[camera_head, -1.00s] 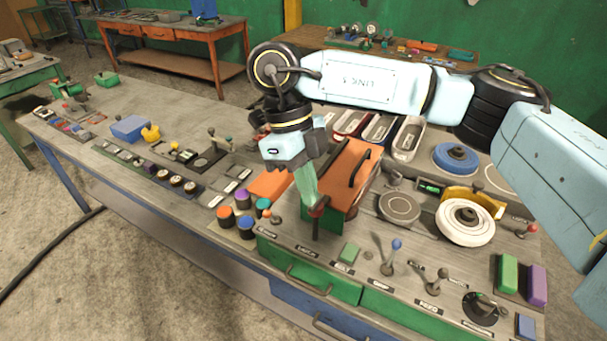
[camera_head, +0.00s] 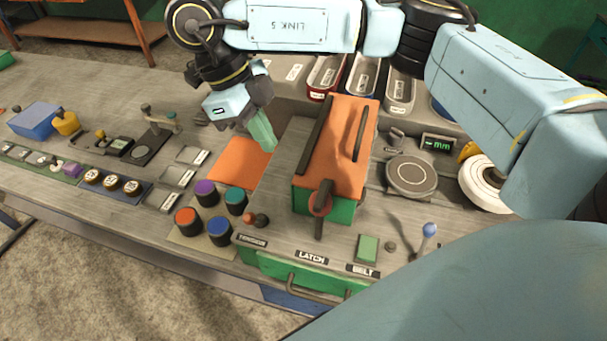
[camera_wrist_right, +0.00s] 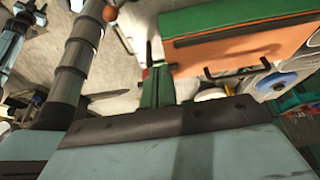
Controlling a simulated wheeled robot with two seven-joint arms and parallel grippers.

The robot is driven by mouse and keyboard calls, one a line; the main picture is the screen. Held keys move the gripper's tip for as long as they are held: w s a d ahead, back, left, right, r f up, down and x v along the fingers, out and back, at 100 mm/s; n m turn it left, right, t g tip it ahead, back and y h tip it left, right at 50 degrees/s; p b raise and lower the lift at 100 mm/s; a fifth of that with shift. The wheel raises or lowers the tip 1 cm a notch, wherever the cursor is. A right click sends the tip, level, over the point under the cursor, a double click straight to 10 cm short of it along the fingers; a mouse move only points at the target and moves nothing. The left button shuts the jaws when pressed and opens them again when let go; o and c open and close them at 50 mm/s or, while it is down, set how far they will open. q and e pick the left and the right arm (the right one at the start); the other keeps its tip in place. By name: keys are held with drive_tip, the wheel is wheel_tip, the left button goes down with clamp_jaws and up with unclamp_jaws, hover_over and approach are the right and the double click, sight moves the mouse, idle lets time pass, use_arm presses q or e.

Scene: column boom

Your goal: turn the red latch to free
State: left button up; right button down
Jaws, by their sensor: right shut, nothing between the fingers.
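The red latch (camera_head: 320,203) is a red hub with a dark bar on the near end of an orange-and-green box (camera_head: 341,150). Its bar stands roughly upright in the head view, above the LATCH label (camera_head: 311,257). My right gripper (camera_head: 264,133) is shut and empty. It is left of the box and clear of the latch, with its green fingers pointing down and right. The wrist view shows the green fingers (camera_wrist_right: 157,86) close below the box (camera_wrist_right: 242,42) in the picture; I cannot make out the latch there. My left gripper is not in view.
Several coloured knobs (camera_head: 208,212) and an orange plate (camera_head: 239,160) lie left of the box. A green BELT button (camera_head: 367,248) and a blue-tipped lever (camera_head: 428,231) are to its right. Metal trays (camera_head: 362,75) stand behind it.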

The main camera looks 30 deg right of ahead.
sight(322, 211)
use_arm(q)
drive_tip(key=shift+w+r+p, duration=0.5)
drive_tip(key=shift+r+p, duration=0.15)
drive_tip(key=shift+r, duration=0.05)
use_arm(e)
drive_tip(key=s+d+f, duration=0.4)
drive_tip(key=s+f, duration=0.1)
drive_tip(key=f, duration=0.3)
drive_tip(key=shift+s+d, duration=0.35)
drive_tip(key=shift+s, duration=0.05)
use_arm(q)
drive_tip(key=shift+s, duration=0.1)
use_arm(e)
drive_tip(key=shift+d, duration=0.1)
